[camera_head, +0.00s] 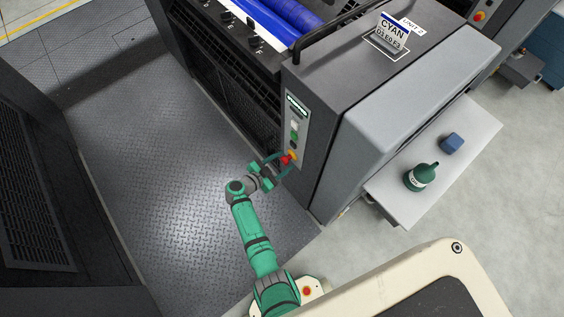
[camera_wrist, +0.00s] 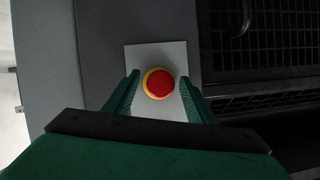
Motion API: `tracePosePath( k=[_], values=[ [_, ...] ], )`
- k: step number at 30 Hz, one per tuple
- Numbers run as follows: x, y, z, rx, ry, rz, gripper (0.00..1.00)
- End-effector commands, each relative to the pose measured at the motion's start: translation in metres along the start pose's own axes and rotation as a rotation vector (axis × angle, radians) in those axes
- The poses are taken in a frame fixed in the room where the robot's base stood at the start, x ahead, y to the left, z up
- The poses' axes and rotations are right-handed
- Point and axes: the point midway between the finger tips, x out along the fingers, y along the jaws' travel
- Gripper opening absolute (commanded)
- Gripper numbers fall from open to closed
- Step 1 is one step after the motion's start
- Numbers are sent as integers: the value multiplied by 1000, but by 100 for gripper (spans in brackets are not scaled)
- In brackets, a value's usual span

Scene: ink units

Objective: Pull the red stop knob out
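The red stop knob (camera_head: 286,160) sits low on the control panel (camera_head: 295,127) of the grey ink unit, with a yellow ring behind it. In the wrist view the knob (camera_wrist: 158,83) is centred between the two green fingers of my gripper (camera_wrist: 160,92), with its yellow collar showing around it on a light plate (camera_wrist: 155,55). My gripper (camera_head: 279,167) is open, one finger on each side of the knob. Gaps show between both fingers and the knob. How far the fingertips are from the panel is hard to tell.
Green and white buttons (camera_head: 294,131) sit above the knob. A dark mesh guard (camera_head: 235,95) is left of the panel. The metal tread floor (camera_head: 180,170) is clear.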

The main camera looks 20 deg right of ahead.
Motion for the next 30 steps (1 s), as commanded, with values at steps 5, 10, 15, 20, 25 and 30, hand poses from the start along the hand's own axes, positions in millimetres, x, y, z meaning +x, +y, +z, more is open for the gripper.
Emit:
tracePosePath(
  k=[5,10,15,20,25,30],
  values=[
    [-8,0,0,0,0,-1,51],
    [-34,-1,0,0,0,-4,51],
    [-67,-1,1,-1,-1,-4,51],
    [-92,0,1,0,-1,-3,51],
    [-106,0,1,-1,-1,-3,51],
    [-109,0,0,0,-1,-1,51]
  ],
)
